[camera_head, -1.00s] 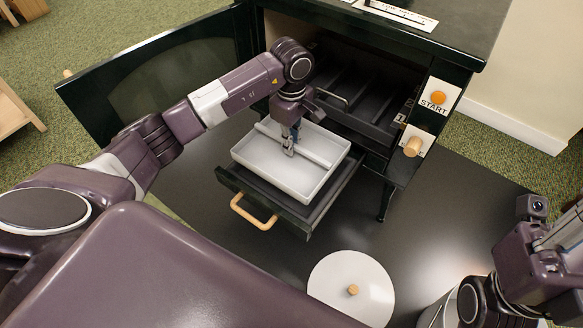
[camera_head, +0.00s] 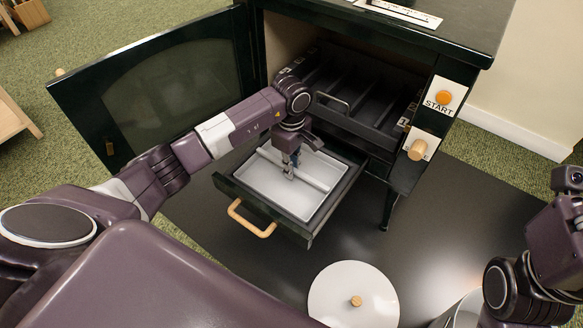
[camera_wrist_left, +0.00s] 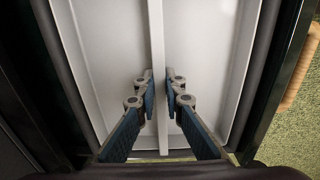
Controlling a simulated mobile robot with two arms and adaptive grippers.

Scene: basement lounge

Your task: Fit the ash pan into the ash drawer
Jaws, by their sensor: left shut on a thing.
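The ash pan (camera_head: 262,182) is a light grey shallow tray with a bar across its middle. It sits low inside the pulled-out black ash drawer (camera_head: 310,226), within the drawer's walls. The drawer has a wooden handle (camera_head: 245,221) at its front. My left gripper (camera_head: 289,174) points down and is shut on the pan's middle bar. In the left wrist view its fingers (camera_wrist_left: 160,95) pinch the bar from both sides, and dark drawer walls run along the pan's sides. Whether the pan touches the drawer floor is hidden. My right arm shows at the right edge; its fingertips do not show.
The black stove (camera_head: 455,45) stands behind, its glazed door (camera_head: 165,95) swung open to the left. A dark grate (camera_head: 375,105) is above the drawer. A START button (camera_head: 444,97) and wooden knob (camera_head: 418,150) are at right. A white round lid (camera_head: 350,290) lies in front.

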